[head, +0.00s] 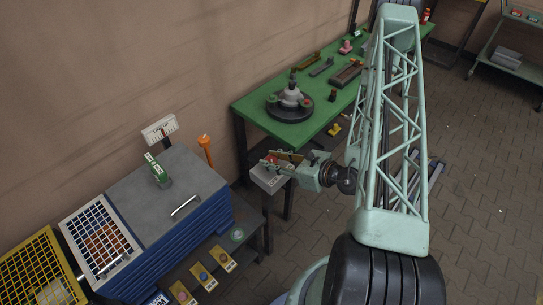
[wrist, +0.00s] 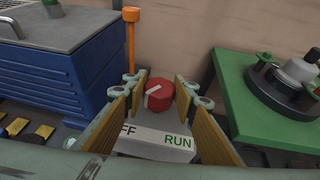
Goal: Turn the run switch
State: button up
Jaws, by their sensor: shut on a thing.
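The run switch is a round red knob (wrist: 159,94) with a white pointer mark, on a light grey box (wrist: 155,144) lettered RUN at right and a partly hidden OFF at left. The white mark slants toward the lower left, the OFF side. My gripper (wrist: 159,86) is shut on the knob, one tan-padded finger on each side. In the head view, my gripper (head: 275,160) reaches in from the right over the switch box (head: 268,179). The fingers hide much of the knob there.
A green table (head: 258,107) with a black round fixture (head: 289,112) stands behind and right. A blue cabinet (head: 200,228) with a grey top is at left. An orange-topped post (head: 205,146) rises between them. Several yellow button plates (head: 222,258) lie low in front.

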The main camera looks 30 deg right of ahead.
jog(key=shift+h+p, duration=0.3)
jog(key=shift+p, duration=0.3)
jog(key=o, duration=0.9)
jog(key=shift+f+b, duration=0.1)
jog(key=shift+b, duration=1)
jog(key=shift+n+g+y+b, duration=0.4)
jog(key=shift+n+y+b, duration=0.85)
jog(key=shift+b, duration=2.2)
jog(key=shift+n+g+y+b, duration=0.8)
jog(key=shift+n+y+b, duration=0.2)
jog(key=shift+b, duration=0.95)
jog(key=shift+r+n+g+y+p, duration=0.2)
jog(key=shift+n+g+y+p, duration=0.25)
jog(key=shift+n+g+y, duration=0.35)
